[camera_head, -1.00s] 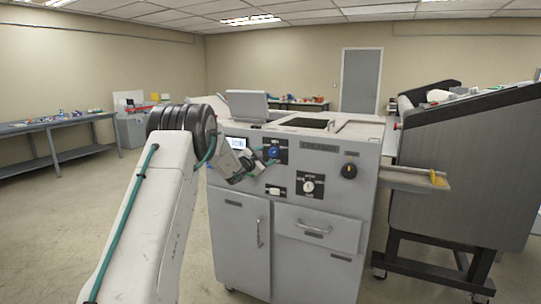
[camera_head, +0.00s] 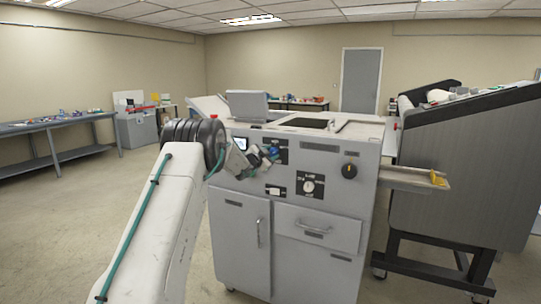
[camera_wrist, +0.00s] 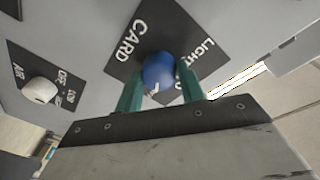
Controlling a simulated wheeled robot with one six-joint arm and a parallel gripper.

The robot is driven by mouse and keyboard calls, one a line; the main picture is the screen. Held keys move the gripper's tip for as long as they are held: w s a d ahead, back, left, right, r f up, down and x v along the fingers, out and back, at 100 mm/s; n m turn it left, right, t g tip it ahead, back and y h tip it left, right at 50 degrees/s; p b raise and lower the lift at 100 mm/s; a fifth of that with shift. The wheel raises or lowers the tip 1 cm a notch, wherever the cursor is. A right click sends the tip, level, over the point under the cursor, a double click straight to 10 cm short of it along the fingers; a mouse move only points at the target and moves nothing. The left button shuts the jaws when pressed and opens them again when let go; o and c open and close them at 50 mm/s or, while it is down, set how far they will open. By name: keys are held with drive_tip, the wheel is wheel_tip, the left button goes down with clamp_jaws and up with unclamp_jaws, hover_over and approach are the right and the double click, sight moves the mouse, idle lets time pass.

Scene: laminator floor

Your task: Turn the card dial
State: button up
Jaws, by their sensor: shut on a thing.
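The card dial is a blue round knob (camera_wrist: 158,70) on a black plate marked CARD and LIGHT in the wrist view. My gripper (camera_wrist: 160,88) has its green fingers on either side of the knob and is shut on it. A pale pointer mark shows near the knob's lower edge; the fingers and wrist cover part of the plate's lettering. In the head view my gripper (camera_head: 268,153) is at the upper left of the grey machine's front (camera_head: 330,218), where it partly hides the blue dial (camera_head: 274,149).
A white knob (camera_head: 308,187) sits on the plate lower right of the dial, and a black knob (camera_head: 349,171) is further right. A small screen (camera_head: 240,143) is just left of my gripper. A tray (camera_head: 400,179) juts out right. Floor at left is clear.

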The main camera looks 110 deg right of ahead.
drive_tip(key=n+h, duration=0.1)
drive_tip(key=n, duration=0.5)
drive_tip(key=n+h, duration=0.1)
drive_tip(key=n, duration=0.5)
drive_tip(key=shift+f, duration=0.1)
drive_tip(key=shift+n, duration=0.3)
idle(0.3)
drive_tip(key=o, duration=1)
drive_tip(key=shift+c, duration=0.2)
